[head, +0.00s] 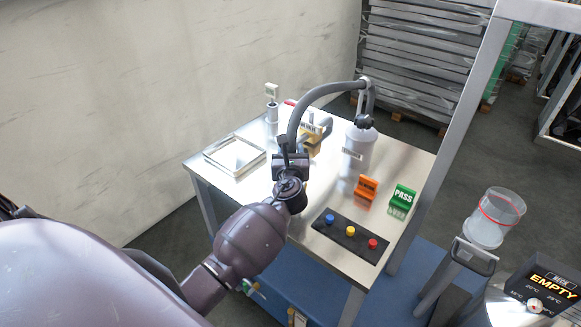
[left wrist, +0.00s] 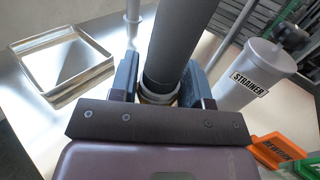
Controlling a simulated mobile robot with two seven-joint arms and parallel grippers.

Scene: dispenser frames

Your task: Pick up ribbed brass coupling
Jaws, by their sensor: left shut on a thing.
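My left gripper (head: 290,163) is over the steel table, at the lower end of a thick dark hose (head: 318,90). In the left wrist view, my left gripper (left wrist: 158,85) is shut, with one finger on each side of the hose's end. A pale, brass-toned ring, the coupling (left wrist: 157,97), shows between the fingers around the hose end. Its ribs are too small to make out, and its lower part is hidden behind the gripper's dark front plate. In the head view the coupling is hidden by the gripper. My right gripper is not in view.
The hose arches to a white strainer canister (head: 360,150). A shallow metal tray (head: 208,158) lies left of the gripper. Orange (head: 366,188) and green (head: 402,197) signs and a black button panel (head: 338,236) stand to the right. A yellow labelled fixture (head: 312,143) is close behind.

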